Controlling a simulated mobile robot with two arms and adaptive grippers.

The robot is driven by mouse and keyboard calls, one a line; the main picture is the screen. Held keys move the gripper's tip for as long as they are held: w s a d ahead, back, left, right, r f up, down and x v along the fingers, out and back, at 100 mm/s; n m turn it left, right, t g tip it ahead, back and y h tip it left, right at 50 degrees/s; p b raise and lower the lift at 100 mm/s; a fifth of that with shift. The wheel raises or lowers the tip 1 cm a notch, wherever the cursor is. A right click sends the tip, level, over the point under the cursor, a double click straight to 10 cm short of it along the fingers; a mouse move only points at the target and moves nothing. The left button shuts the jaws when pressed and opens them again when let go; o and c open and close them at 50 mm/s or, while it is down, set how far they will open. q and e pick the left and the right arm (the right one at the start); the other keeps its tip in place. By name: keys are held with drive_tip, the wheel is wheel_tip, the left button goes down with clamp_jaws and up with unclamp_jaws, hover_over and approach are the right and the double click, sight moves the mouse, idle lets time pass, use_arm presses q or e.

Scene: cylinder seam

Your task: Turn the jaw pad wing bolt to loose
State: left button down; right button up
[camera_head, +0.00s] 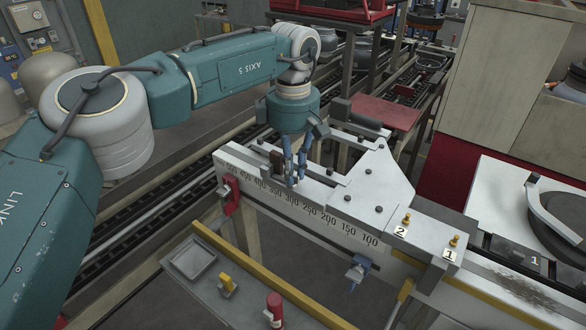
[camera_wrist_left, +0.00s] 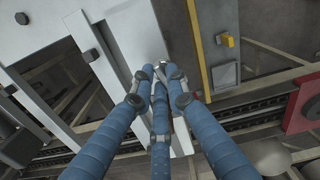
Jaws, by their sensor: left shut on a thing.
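My left gripper (camera_head: 297,180) points down at the numbered white beam (camera_head: 330,222), near the middle of its scale. In the left wrist view its blue fingers (camera_wrist_left: 160,85) come together over the beam's edge. They are shut on a small part at the beam, which looks to be the jaw pad wing bolt. The fingertips hide nearly all of it, so its angle cannot be told. A dark brown block (camera_head: 277,159) stands just left of the fingers. My right gripper is not in view.
Two brass bolts, by label 2 (camera_head: 406,219) and label 1 (camera_head: 454,241), stand at the beam's right end. A red part (camera_head: 230,194) is at its left end.

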use_arm(q)
drive_tip(key=n, duration=0.3)
drive_tip(key=shift+w+a+n, duration=0.1)
drive_tip(key=shift+n, duration=0.2)
drive_tip(key=n+b, duration=0.1)
drive_tip(key=n, duration=0.3)
drive_tip(key=shift+n, duration=0.3)
drive_tip(key=n+b, duration=0.1)
drive_tip(key=n, duration=0.2)
drive_tip(key=shift+a+n, duration=0.15)
drive_tip(key=shift+n, duration=0.15)
drive_tip(key=n+b, duration=0.1)
drive_tip(key=n, duration=0.3)
drive_tip(key=shift+n, duration=0.3)
drive_tip(key=n+b, duration=0.1)
drive_tip(key=n, duration=0.2)
drive_tip(key=shift+a+n, duration=0.1)
drive_tip(key=shift+n, duration=0.2)
drive_tip(key=n+b, duration=0.1)
drive_tip(key=n, duration=0.2)
drive_tip(key=shift+n, duration=0.3)
drive_tip(key=n, duration=0.1)
drive_tip(key=n+b, duration=0.1)
drive_tip(key=n, duration=0.2)
drive_tip(key=shift+s+b, duration=0.25)
drive_tip(key=shift+b, duration=0.05)
drive_tip(key=shift+r+n+b, duration=0.15)
drive_tip(key=shift+n+b, duration=0.35)
drive_tip(key=shift+n, duration=1.3)
